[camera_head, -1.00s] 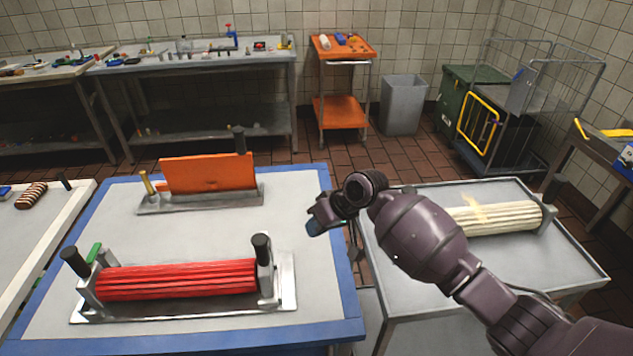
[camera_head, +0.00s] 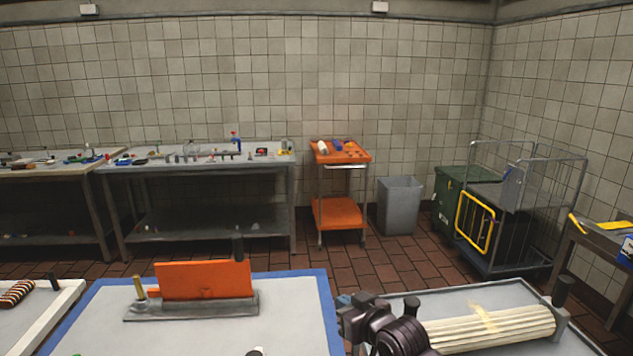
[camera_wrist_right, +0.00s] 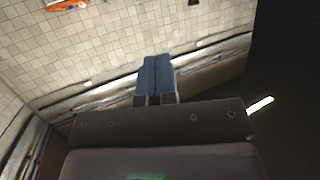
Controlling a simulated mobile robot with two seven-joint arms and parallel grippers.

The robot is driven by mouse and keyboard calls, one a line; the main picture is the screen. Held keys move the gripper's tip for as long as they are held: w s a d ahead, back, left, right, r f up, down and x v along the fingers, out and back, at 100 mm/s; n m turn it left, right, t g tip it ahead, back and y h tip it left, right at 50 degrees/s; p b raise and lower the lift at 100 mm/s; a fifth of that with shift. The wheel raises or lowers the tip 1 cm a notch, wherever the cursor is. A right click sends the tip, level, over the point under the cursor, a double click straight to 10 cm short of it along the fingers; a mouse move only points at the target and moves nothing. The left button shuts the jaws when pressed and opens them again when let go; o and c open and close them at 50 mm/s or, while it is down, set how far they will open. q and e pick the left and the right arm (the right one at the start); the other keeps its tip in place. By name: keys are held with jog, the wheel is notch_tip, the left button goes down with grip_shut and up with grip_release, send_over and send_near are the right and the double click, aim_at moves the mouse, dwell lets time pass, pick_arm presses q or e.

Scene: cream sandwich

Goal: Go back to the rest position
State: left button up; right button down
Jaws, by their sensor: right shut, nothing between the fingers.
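My right gripper (camera_head: 345,300) shows at the bottom of the head view, between the blue-edged table (camera_head: 325,310) and the grey cart (camera_head: 520,293). Its wrist and arm run down out of the picture. In the right wrist view its blue fingers (camera_wrist_right: 156,80) lie together, shut with nothing between them. A tiled wall fills much of the view beyond them. My left gripper is not in view.
A bundle of cream rods (camera_head: 490,328) lies on the grey cart, right of my right arm. An orange plate (camera_head: 203,280) stands in a metal holder on the blue-edged table. An orange trolley (camera_head: 340,215) and grey bin (camera_head: 399,205) stand farther back.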

jog(key=s+d+f+m+h, duration=0.1)
jog(key=s+d+f+h, duration=0.1)
jog(key=s+d+f, duration=0.5)
jog(key=s+d+f+m+h, duration=0.2)
jog(key=s+d+f, duration=0.5)
jog(key=s, duration=0.6)
jog(key=s+d+f+m+g+h, duration=0.1)
jog(key=s+d+f+m+h, duration=0.1)
jog(key=s+d+f+h, duration=0.2)
jog(key=s+d+f, duration=0.3)
jog(key=s, duration=0.4)
jog(key=shift+d+f, duration=0.35)
jog(key=shift+d, duration=0.05)
